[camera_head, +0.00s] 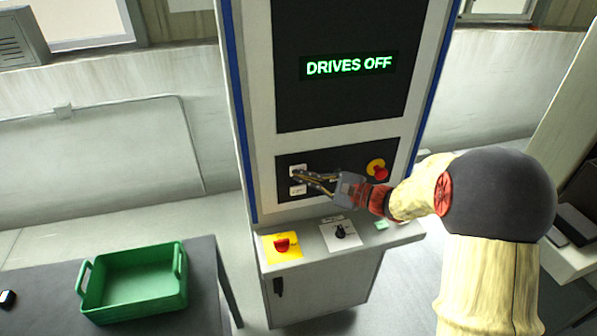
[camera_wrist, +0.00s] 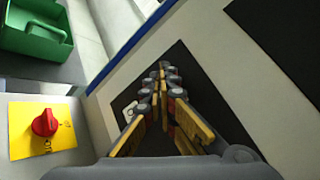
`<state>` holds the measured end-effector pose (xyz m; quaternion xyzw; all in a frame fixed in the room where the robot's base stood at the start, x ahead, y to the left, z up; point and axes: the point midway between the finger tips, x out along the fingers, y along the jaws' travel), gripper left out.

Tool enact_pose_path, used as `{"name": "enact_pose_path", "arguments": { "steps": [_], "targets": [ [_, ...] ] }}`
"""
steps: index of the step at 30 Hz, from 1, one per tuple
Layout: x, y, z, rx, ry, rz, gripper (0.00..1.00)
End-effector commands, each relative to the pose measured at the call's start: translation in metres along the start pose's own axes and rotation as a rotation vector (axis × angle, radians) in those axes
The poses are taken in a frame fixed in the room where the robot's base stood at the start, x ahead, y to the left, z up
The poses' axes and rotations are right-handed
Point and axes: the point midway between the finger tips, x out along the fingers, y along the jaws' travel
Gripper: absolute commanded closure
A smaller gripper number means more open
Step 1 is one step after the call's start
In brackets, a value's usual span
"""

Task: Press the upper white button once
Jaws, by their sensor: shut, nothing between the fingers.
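The upper white button (camera_head: 297,167) is on the black lower panel of the machine cabinet in the head view. The lower white button (camera_head: 297,190) is just below it. My gripper (camera_head: 298,174) is shut and empty, with its fingertips at the lower part of the upper button. I cannot tell whether they touch it. In the wrist view the shut fingertips (camera_wrist: 163,68) reach over the black panel and seem to hide the upper button. One white button (camera_wrist: 130,111) shows left of the fingers, probably the lower one. The display (camera_head: 349,66) reads "DRIVES OFF".
A red knob on a yellow disc (camera_head: 378,170) is to the right on the same panel. The ledge below holds a red switch on a yellow plate (camera_head: 283,245) and a black knob (camera_head: 341,233). A green crate (camera_head: 135,283) stands on the table at left.

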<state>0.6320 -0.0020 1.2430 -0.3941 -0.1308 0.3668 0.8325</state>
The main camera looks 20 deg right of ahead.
Motion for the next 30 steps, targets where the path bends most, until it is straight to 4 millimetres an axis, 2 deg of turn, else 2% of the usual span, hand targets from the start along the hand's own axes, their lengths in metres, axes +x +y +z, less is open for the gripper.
{"name": "enact_pose_path", "arguments": {
  "steps": [30],
  "targets": [
    [0.0048, -0.0036, -0.0036, 0.0, 0.0, 0.0, 1.0]
  ]
}}
